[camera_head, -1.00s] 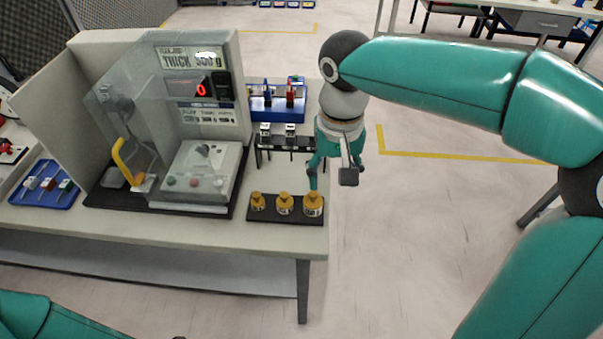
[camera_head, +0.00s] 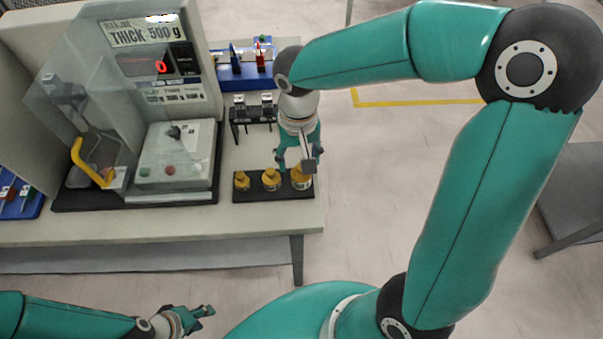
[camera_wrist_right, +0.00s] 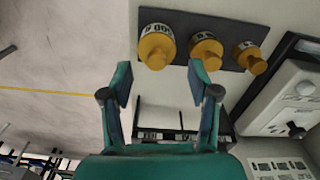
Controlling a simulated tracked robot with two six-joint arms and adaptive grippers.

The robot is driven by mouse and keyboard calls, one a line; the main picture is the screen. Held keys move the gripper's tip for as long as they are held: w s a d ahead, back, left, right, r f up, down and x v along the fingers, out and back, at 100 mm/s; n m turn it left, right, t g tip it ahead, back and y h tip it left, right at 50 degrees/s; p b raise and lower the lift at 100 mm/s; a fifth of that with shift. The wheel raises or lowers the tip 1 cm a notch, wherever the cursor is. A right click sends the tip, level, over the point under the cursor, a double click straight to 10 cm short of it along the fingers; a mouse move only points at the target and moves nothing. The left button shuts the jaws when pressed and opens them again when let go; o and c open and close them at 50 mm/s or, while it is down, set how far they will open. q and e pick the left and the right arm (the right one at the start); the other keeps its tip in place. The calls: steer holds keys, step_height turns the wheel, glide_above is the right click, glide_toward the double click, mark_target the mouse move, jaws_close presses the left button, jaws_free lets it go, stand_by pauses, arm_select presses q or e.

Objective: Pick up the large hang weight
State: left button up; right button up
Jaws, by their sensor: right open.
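Three brass weights with knobbed tops stand in a row on a dark tray (camera_head: 256,199). The large weight (camera_head: 302,182) is at the right end, partly hidden by my right gripper (camera_head: 296,163). In the right wrist view the large weight (camera_wrist_right: 157,45) is leftmost, with a white label reading 500, upside down. My right gripper is open and empty. In the wrist view its fingertips (camera_wrist_right: 160,82) lie either side of the large weight's line, short of it. My left gripper (camera_head: 207,311) is low in the head view, away from the table; its opening is unclear.
The medium weight (camera_head: 271,180) and small weight (camera_head: 241,181) stand close beside the large one. A black rack (camera_head: 253,113) and a blue holder (camera_head: 236,76) are behind. A clear-shielded scale (camera_head: 176,155) stands left. The table's right edge is near the tray.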

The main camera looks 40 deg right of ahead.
mark_target(301, 175)
steer(key=shift+s+d+f+p, duration=0.1)
steer(key=shift+s+f+p, duration=0.1)
steer(key=shift+f, duration=1.3)
steer(key=shift+s+f+p, duration=0.1)
steer(key=shift+f+p, duration=0.1)
steer(key=shift+f, duration=1.25)
steer(key=shift+c, duration=0.2)
jaws_close()
